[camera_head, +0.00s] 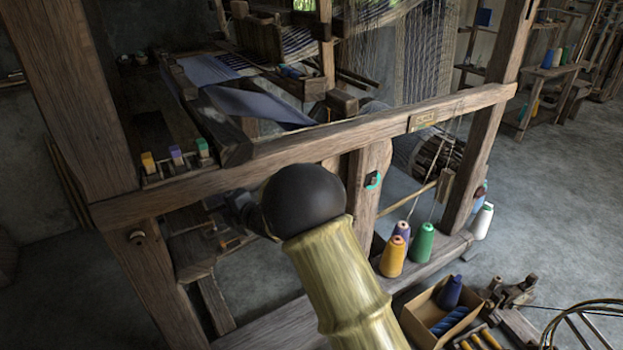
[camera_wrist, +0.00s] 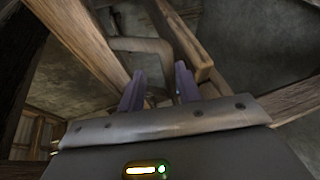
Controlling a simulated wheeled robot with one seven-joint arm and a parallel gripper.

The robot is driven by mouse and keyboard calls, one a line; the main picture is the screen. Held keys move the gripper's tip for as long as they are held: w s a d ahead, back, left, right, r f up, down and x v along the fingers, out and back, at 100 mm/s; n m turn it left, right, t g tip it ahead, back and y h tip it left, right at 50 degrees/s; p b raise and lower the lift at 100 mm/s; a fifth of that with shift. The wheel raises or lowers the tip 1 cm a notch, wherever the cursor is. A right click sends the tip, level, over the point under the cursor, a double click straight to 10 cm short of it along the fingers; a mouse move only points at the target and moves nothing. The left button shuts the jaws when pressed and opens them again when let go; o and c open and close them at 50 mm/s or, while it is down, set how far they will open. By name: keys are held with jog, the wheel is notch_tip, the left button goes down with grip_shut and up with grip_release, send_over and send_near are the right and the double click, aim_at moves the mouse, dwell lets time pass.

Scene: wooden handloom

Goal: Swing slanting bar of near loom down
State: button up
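The near loom (camera_head: 300,140) is a dark wooden frame with a long top rail that rises to the right in the head view. In the wrist view, a slanting wooden bar (camera_wrist: 178,38) comes down from the top toward my right finger, and a paler bent bar (camera_wrist: 140,45) lies just ahead of the fingers. I cannot tell for certain which is the task's bar. My gripper (camera_wrist: 158,88) has two purple fingers apart, with no bar clearly between them. In the head view my arm's black joint hides most of it, below the top rail.
Orange (camera_head: 393,257) and green (camera_head: 422,243) thread cones stand on the loom's lower rail. A cardboard box (camera_head: 425,318) lies at the front right. A thick beam (camera_wrist: 80,40) crosses the wrist view's left side. Open floor (camera_head: 560,190) lies to the right.

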jog(key=p+v, duration=0.2)
jog(key=v, duration=1.5)
jog(key=w+d+r+m+t+h+p, duration=0.1)
jog(key=d+r+m+h+p, duration=0.5)
jog(key=d+r+m+p, duration=0.2)
jog(key=shift+w+d+r+m+p, duration=0.2)
jog(key=shift+d+m+p, duration=0.5)
jog(key=shift+d+p, duration=0.3)
jog(key=shift+d+f, duration=0.1)
jog(key=shift+d, duration=0.05)
jog(key=s+d+f+m+g+h, duration=0.2)
jog(key=s+d+m+h, duration=0.35)
jog(key=d+m, duration=0.45)
jog(key=s+d+m+g, duration=0.2)
jog(key=s+m+g, duration=0.1)
jog(key=s+m, duration=0.3)
jog(key=s+d+m+g, duration=0.2)
jog(key=s+d+m, duration=0.1)
jog(key=s, duration=0.5)
notch_tip(320, 180, up, 23)
jog(key=p, duration=2.4)
jog(key=shift+s+a+r+m+g+h, duration=0.15)
jog(key=shift+s+a+m+g+h, duration=0.05)
jog(key=shift+s+m+g+h, duration=0.15)
